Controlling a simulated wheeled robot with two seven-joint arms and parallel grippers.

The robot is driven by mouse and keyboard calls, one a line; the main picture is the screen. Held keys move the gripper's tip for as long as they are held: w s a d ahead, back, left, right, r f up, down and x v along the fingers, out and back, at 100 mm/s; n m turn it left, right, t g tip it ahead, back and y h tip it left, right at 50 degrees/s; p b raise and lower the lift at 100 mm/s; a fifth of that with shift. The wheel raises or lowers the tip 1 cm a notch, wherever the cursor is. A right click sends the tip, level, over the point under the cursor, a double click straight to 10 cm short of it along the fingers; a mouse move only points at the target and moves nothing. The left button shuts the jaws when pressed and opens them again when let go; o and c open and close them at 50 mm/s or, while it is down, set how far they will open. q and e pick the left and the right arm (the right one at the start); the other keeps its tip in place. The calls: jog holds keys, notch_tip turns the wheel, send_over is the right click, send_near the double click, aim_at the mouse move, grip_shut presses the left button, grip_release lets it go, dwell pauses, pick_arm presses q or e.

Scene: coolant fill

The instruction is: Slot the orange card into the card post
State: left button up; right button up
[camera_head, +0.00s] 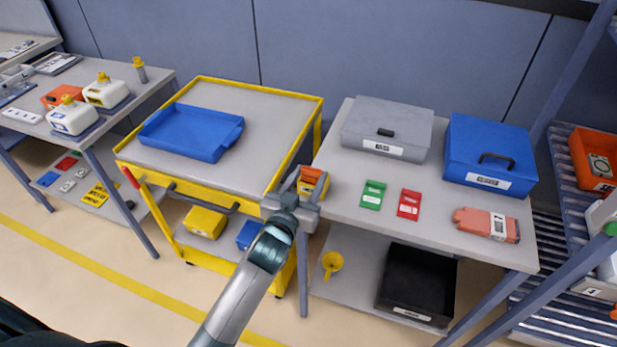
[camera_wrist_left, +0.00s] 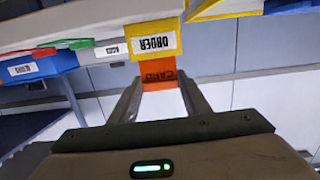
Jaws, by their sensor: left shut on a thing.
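The orange card (camera_head: 312,174) is between the fingers of my left gripper (camera_head: 310,178), which is shut on it. It also shows in the left wrist view (camera_wrist_left: 158,75), with dark lettering. The yellow card post (camera_head: 308,188) is at the left front corner of the grey table, between the table and the yellow cart. In the left wrist view the post (camera_wrist_left: 155,42) bears a white ORDER label and meets the card's far edge. I cannot tell how deep the card sits in it. My right gripper is not in view.
The yellow cart (camera_head: 270,110) with a blue tray (camera_head: 195,135) stands close on the left.

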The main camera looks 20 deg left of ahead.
pick_arm(q)
jog(key=shift+f, duration=0.25)
jog(key=o, duration=1.4)
jog(key=shift+s+b, duration=0.35)
jog(key=shift+s, duration=0.4)
jog(key=shift+s+a+r+b, duration=0.15)
jog(key=shift+s+b, duration=0.55)
jog(key=shift+s, duration=1.95)
jog(key=shift+s+a+r+b, duration=0.1)
jog(key=shift+s+r+b, duration=0.4)
jog(key=shift+s, duration=2.15)
jog(key=shift+s+a+b, duration=0.1)
jog(key=shift+s+b, duration=0.75)
jog(key=shift+s, duration=1.8)
jog(key=shift+f, duration=0.1)
